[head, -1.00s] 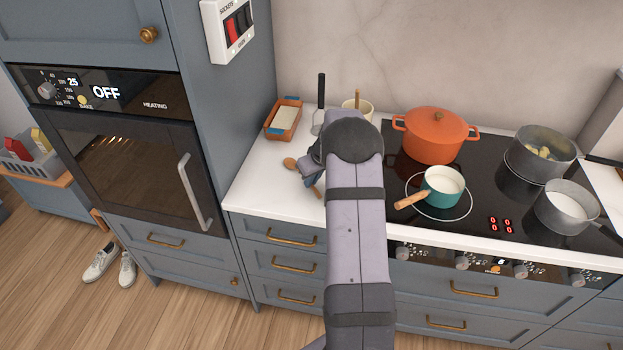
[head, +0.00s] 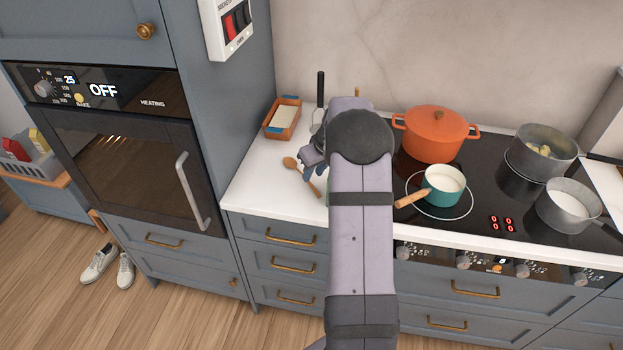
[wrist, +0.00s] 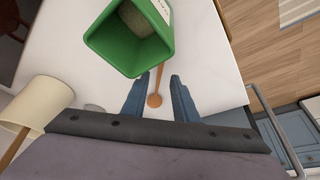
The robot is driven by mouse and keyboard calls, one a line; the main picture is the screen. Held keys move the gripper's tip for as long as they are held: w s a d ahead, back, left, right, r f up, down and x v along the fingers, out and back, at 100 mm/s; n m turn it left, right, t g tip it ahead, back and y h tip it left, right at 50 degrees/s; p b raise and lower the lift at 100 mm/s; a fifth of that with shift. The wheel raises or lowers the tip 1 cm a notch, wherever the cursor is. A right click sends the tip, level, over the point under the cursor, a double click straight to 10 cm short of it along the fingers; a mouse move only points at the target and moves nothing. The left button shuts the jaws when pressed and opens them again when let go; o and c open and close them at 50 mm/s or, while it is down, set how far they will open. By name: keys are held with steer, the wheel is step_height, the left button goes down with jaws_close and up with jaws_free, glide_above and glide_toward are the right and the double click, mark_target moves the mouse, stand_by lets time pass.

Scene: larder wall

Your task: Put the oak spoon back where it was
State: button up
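The oak spoon (head: 307,178) lies on the white counter, left of my arm in the head view. Its round bowl points up-left, and its handle runs down-right toward my arm. In the wrist view its bowl (wrist: 154,101) shows between my fingers, and its handle runs up behind the green box (wrist: 125,40). My gripper (wrist: 158,95) is open and empty, with its blue fingers apart on either side of the spoon in the picture.
A cream crock (wrist: 45,103) with a wooden handle stands beside the gripper. An orange dish (head: 283,118) and a black-handled utensil (head: 320,90) are at the back. The hob, right, holds an orange pot (head: 434,137), a teal saucepan (head: 440,190) and grey pans (head: 568,207).

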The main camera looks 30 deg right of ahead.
steer(key=b+v, duration=0.1)
steer(key=v, duration=0.6)
steer(key=shift+s+r+b, duration=0.2)
steer(key=shift+r+b, duration=0.05)
steer(key=shift+b, duration=0.1)
steer(key=s+a+f+g, duration=0.2)
steer(key=s+a, duration=0.5)
steer(key=a, duration=0.4)
steer(key=s+a+f+g, duration=0.1)
steer(key=s+a+f, duration=0.1)
steer(key=s+a, duration=0.75)
steer(key=s+a+f+g, duration=0.1)
steer(key=s+a+f, duration=0.2)
steer(key=s+a, duration=0.3)
steer(key=s, duration=0.3)
steer(key=shift+f, duration=0.1)
